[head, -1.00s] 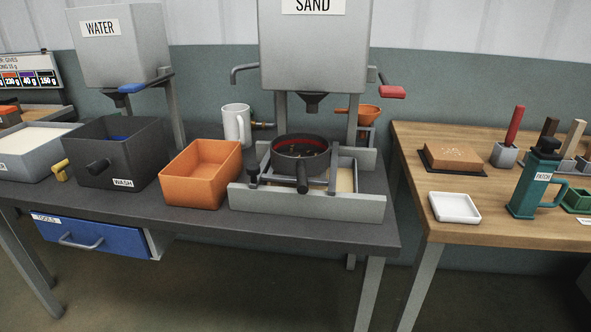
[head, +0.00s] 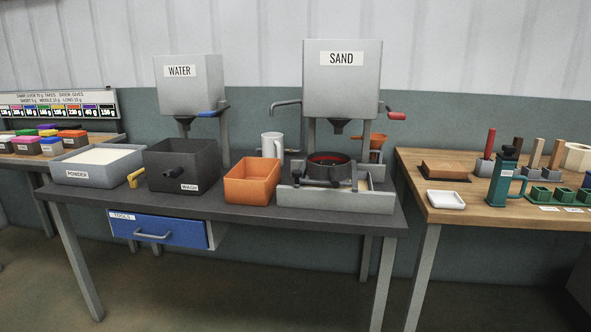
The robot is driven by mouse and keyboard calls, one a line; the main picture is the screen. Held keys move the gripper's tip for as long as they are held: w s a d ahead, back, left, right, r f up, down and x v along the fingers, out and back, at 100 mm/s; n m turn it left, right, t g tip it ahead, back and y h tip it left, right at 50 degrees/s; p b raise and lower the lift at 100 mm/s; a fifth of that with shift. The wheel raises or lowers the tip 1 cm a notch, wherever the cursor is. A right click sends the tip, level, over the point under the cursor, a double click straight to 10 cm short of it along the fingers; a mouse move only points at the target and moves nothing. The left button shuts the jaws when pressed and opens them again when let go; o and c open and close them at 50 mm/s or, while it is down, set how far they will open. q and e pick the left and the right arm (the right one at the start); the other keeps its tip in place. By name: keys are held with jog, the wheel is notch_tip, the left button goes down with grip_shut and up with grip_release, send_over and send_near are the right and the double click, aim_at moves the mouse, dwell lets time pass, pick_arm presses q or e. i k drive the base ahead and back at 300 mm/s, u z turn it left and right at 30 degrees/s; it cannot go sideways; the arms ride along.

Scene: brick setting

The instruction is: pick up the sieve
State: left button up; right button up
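The sieve (head: 328,168) is a dark round pan with a red inner rim and a dark handle pointing to the front. It sits in a grey frame (head: 335,200) on the dark table, below the spout of the sand hopper (head: 342,80). What lies inside it is too small to make out now. Neither of my grippers shows in the head view.
An orange bin (head: 252,181), a dark wash bin (head: 182,167) and a grey powder bin (head: 97,166) stand left of the sieve. A white mug (head: 271,145) is behind. A wooden table (head: 430,195) stands to the right across a narrow gap.

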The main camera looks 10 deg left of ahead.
aim_at(334, 167)
jog(key=u, duration=0.7)
jog(key=i, duration=0.9)
jog(key=u, duration=0.25)
